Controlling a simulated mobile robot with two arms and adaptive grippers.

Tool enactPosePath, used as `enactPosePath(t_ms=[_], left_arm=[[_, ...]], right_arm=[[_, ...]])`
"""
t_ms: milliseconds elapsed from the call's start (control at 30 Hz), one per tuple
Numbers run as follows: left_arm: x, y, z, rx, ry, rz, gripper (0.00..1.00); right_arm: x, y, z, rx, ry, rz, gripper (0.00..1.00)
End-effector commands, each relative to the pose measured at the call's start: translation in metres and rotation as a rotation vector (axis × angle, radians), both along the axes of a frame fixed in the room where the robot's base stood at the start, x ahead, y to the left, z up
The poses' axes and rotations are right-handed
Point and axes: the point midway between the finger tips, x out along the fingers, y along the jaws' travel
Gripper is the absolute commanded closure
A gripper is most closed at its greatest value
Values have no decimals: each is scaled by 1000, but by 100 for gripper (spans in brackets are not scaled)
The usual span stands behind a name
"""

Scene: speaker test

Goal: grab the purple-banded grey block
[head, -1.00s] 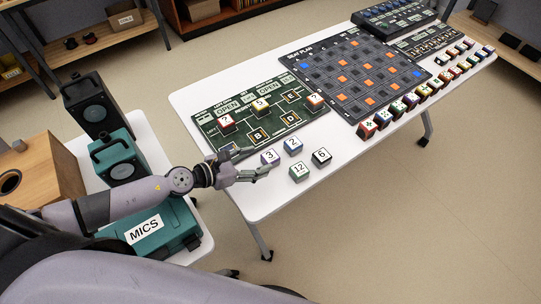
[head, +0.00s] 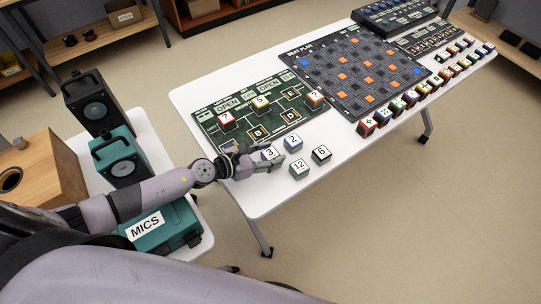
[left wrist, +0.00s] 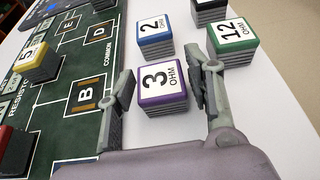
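The purple-banded grey block (left wrist: 163,87), labelled "3 OHM", stands on the white table. In the left wrist view it lies between the two open fingers of my left gripper (left wrist: 160,92), nearer the right finger, with a gap to the left one. In the head view my left gripper (head: 258,158) reaches the block (head: 269,153) and partly covers it. Whether the fingers touch it I cannot tell. My right gripper is not in view.
A blue-banded block (left wrist: 155,36) labelled 2 stands just beyond, and a green-banded block (left wrist: 232,42) labelled 12 is to the right. A black-banded block (head: 321,154) is close by. The dark green circuit board (head: 232,139) lies left of the blocks.

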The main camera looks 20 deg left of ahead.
Motion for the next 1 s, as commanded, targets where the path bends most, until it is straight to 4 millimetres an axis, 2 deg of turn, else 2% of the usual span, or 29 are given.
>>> enactPosePath(t_ms=[67, 567, 833, 1000], left_arm=[[0, 0, 0, 0, 0, 0, 60], [0, 0, 0, 0, 0, 0, 93], [0, 0, 2, 0, -1, 1, 93], [0, 0, 12, 0, -1, 1, 93]], right_arm=[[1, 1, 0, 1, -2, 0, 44], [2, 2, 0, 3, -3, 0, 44], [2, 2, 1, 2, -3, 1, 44], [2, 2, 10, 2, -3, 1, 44]])
